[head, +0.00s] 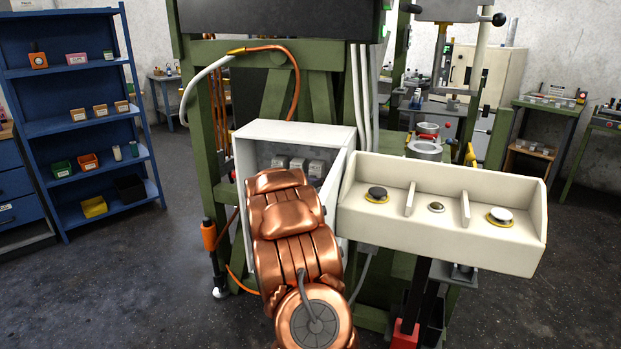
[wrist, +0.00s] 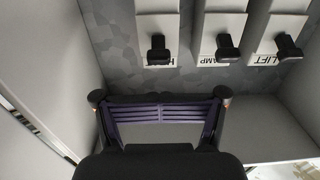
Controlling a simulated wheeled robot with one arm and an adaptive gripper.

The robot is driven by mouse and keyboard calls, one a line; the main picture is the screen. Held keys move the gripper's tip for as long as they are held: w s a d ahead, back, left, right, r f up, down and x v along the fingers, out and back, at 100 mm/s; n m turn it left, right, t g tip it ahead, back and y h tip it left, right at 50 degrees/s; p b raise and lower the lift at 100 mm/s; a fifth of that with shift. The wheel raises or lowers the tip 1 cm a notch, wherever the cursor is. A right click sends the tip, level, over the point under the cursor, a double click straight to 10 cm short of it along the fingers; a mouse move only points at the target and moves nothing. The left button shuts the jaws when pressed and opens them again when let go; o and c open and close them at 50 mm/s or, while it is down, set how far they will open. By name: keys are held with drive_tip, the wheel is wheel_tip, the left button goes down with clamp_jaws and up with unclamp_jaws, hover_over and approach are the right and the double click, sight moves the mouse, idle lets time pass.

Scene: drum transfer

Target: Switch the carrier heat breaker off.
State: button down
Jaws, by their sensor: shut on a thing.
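The breaker box (head: 300,132) is a pale open box on the green machine frame, with several grey breakers (head: 297,163) inside, partly behind my copper arm. The wrist view shows three pale breakers with black levers, all pointing alike. The left lever (wrist: 158,50) has a label starting with H, mostly hidden. The middle lever (wrist: 227,47) has a label ending in AMP; the right lever (wrist: 288,46) is labelled LIFT. My gripper (wrist: 160,97) is inside the box, below the left and middle levers in the picture and apart from them. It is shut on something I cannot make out.
A cream control panel (head: 440,240) with a black button, a small middle button and a white button juts out right of the box. The box's side walls stand close on both sides of my gripper. A blue shelf (head: 88,127) stands left, with clear floor before it.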

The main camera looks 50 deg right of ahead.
idle(0.4)
drive_tip(key=r+p, duration=0.1)
drive_tip(key=d+r+p, duration=0.1)
drive_tip(key=r+p, duration=0.1)
drive_tip(key=r, duration=0.1)
drive_tip(key=shift+w+d, duration=0.3)
drive_tip(key=shift+d, duration=0.1)
drive_tip(key=shift+a+f, duration=0.25)
drive_tip(key=r+b+v, duration=0.1)
drive_tip(key=b+v, duration=0.1)
drive_tip(key=v, duration=0.7)
drive_tip(key=shift+r, duration=0.2)
drive_tip(key=shift+s+a, duration=0.15)
